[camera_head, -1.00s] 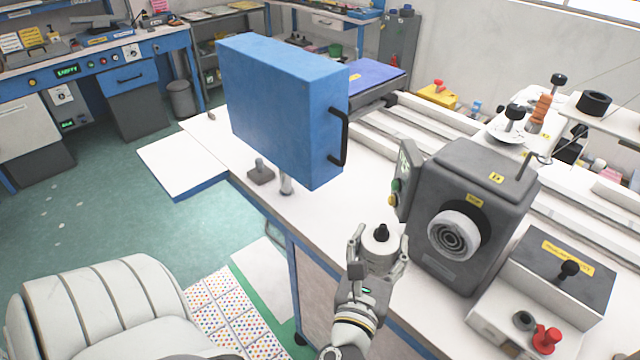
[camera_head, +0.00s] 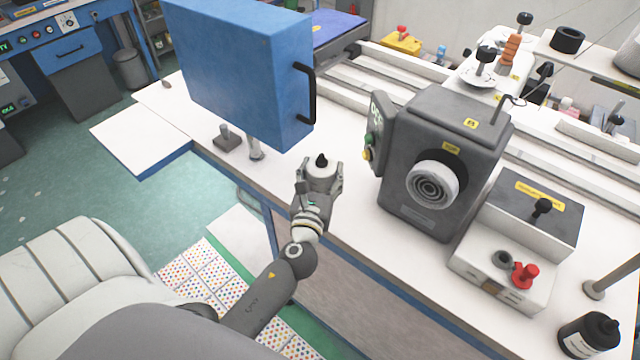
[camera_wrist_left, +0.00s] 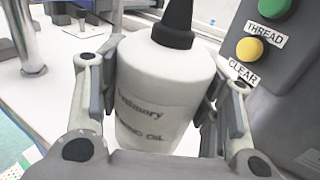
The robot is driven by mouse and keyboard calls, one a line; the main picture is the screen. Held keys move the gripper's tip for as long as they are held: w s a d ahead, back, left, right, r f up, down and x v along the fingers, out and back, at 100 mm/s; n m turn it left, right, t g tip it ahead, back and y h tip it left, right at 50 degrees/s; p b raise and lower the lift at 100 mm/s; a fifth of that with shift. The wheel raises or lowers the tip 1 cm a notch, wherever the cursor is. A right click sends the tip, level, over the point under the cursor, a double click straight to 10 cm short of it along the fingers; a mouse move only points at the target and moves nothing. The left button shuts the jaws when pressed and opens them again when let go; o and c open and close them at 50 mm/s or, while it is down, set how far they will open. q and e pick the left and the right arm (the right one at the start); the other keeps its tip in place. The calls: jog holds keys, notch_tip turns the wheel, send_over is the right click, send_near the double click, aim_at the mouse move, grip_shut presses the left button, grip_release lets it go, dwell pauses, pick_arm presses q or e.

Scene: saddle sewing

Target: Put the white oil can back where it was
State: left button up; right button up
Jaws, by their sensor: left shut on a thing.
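The white oil can (camera_head: 321,169) with a black nozzle is between the fingers of my left gripper (camera_head: 322,180), over the white table top left of the grey machine head. In the left wrist view the white oil can (camera_wrist_left: 155,95) stands upright, its label partly readable, and both fingers of the left gripper (camera_wrist_left: 160,105) press on its sides. Whether its base touches the table is hidden. My right gripper is not in view.
The grey machine (camera_head: 445,160) with its button panel (camera_head: 377,140) stands just right of the can. A blue box (camera_head: 240,75) on a post is behind left. A black bottle (camera_head: 588,335) stands at the lower right. Clear white table (camera_head: 345,235) lies in front of the can.

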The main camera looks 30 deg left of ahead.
aim_at(320, 183)
pick_arm(q)
jog(key=shift+w+a+f, duration=0.15)
jog(key=shift+a+f, duration=0.05)
jog(key=f, duration=0.1)
jog(key=f+b, duration=0.1)
jog(key=f, duration=0.1)
jog(key=shift+w+a+f+b, duration=0.2)
jog(key=shift+a+f+b, duration=0.05)
jog(key=shift+a+b, duration=0.1)
jog(key=shift+f, duration=0.2)
jog(key=shift+f, duration=0.1)
jog(key=o, duration=1.2)
jog(key=shift+o, duration=0.2)
jog(key=shift+d, duration=0.1)
